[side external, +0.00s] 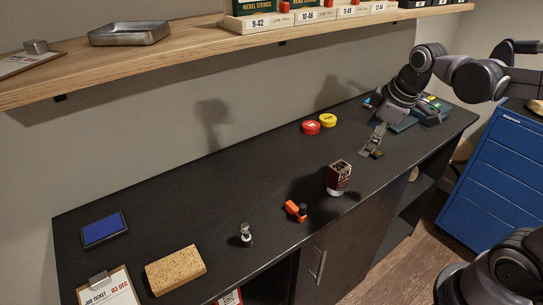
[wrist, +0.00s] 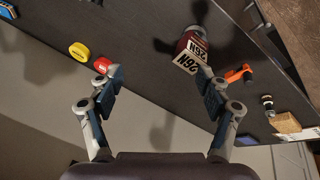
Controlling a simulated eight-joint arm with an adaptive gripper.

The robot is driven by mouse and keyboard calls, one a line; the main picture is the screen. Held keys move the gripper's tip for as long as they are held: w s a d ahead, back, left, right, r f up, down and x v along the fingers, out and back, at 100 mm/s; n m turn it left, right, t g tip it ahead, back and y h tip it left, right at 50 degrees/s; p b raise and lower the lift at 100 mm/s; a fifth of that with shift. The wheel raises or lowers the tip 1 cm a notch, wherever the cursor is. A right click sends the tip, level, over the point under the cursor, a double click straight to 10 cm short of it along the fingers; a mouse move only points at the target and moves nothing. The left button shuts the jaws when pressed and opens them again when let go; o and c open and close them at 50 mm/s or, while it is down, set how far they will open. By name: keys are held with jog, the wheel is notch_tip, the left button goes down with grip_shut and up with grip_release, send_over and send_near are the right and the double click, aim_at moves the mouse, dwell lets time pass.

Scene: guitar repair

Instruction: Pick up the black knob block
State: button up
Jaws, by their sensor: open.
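No block is plainly a black knob block. My gripper (side external: 372,153) is above the bench, up and right of the dark block. Its fingers are spread wide and empty in the wrist view (wrist: 154,72).
Red (side external: 311,127) and yellow (side external: 328,120) round tins lie behind. A metal knobbed piece (side external: 246,234), a cork block (side external: 175,269), a blue pad (side external: 103,230) and a clipboard (side external: 110,291) are at left. A wooden shelf (side external: 200,52) hangs above.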

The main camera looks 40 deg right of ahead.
jog(key=w+d+n+g, duration=0.2)
jog(key=w+d+n, duration=0.35)
jog(key=d, duration=0.35)
jog(key=n+g, duration=0.2)
jog(key=n, duration=0.4)
send_over(375, 150)
notch_tip(375, 150, down, 4)
jog(key=f, duration=0.1)
jog(key=shift+m+y, duration=0.25)
jog(key=shift+y, duration=0.15)
jog(key=shift+d+f, duration=0.15)
jog(key=shift+f, duration=4.95)
jog(key=c, duration=1.2)
